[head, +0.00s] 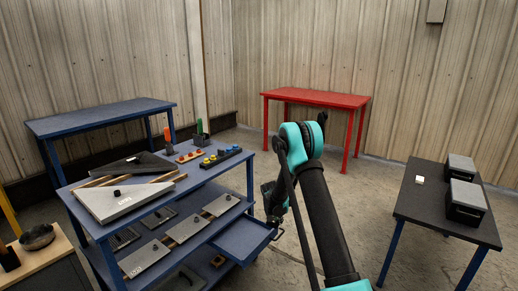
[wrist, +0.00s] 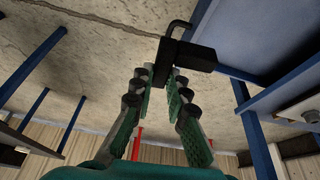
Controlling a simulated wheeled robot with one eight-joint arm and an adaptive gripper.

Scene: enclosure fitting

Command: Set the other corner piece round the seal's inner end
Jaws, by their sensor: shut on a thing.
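My gripper (wrist: 163,76) is shut on a black angular piece (wrist: 188,56), seen in the wrist view at the fingertips. It looks like the corner piece, with a thin bent rod or hook rising from its upper end. In the head view my gripper (head: 272,208) is low beside the right end of the blue bench, and the piece in it is too small and dark to make out. A grey triangular plate (head: 120,203) with a black knob and a dark triangular plate (head: 128,165) lie on the bench top. I cannot make out the seal or its inner end.
The blue bench (head: 215,187) carries a red block with knobs (head: 190,157) and a dark strip with coloured parts (head: 220,156). A blue drawer (head: 243,240) juts out close to my gripper. A black table (head: 425,202) with two boxes stands right; floor between is open.

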